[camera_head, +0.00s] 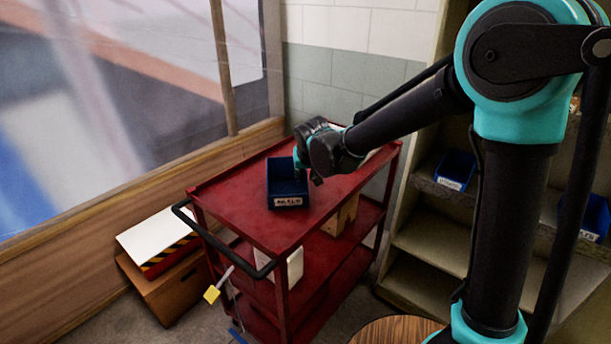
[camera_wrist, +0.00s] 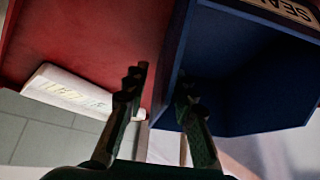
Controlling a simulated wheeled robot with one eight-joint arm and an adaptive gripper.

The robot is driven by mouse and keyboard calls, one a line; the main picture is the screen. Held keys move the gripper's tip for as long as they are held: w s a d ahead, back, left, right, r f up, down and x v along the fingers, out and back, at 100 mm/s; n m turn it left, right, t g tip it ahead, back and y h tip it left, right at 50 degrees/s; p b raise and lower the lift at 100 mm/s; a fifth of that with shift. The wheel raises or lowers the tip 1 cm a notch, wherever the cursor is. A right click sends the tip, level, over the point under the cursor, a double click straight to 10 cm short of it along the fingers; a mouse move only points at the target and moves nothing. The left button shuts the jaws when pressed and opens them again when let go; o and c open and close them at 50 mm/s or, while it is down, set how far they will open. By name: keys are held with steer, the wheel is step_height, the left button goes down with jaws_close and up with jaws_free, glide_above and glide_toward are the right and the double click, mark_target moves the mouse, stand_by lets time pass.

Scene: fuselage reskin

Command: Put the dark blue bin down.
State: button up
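The dark blue bin (camera_head: 287,183), with a pale label on its front, appears upright on the red cart's top shelf (camera_head: 262,232). My gripper (camera_head: 306,172) is at the bin's upper right side in the head view, where its fingertips are hard to make out. In the wrist view my gripper (camera_wrist: 160,84) has its two fingers apart, on either side of the bin's wall. The right finger overlaps the inside of the blue bin (camera_wrist: 255,85). A strip of red shows between the left finger and the wall.
A white labelled block (camera_wrist: 70,92) lies near the cart's edge in the wrist view. Shelving on the right holds other blue bins (camera_head: 455,170). A cardboard box (camera_head: 170,285) stands left of the cart. The cart top has free room in front of and behind the bin.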

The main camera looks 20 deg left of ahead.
steer(key=v, duration=1.2)
steer(key=shift+d+r, duration=0.1)
steer(key=d+f+m+h, duration=0.1)
steer(key=d+f, duration=0.3)
steer(key=d, duration=0.8)
steer(key=d+f+m+h, duration=0.1)
steer(key=d+f, duration=0.3)
steer(key=d, duration=0.7)
steer(key=s+d+f+m+g, duration=0.1)
steer(key=s+d+f, duration=0.4)
steer(key=d, duration=0.3)
steer(key=s+d+f+m, duration=0.1)
steer(key=s+d+f, duration=0.3)
steer(key=s+d, duration=0.4)
steer(key=shift+d+f+m+g+h, duration=0.3)
steer(key=shift+d+f+g, duration=0.1)
steer(key=shift+s, duration=0.15)
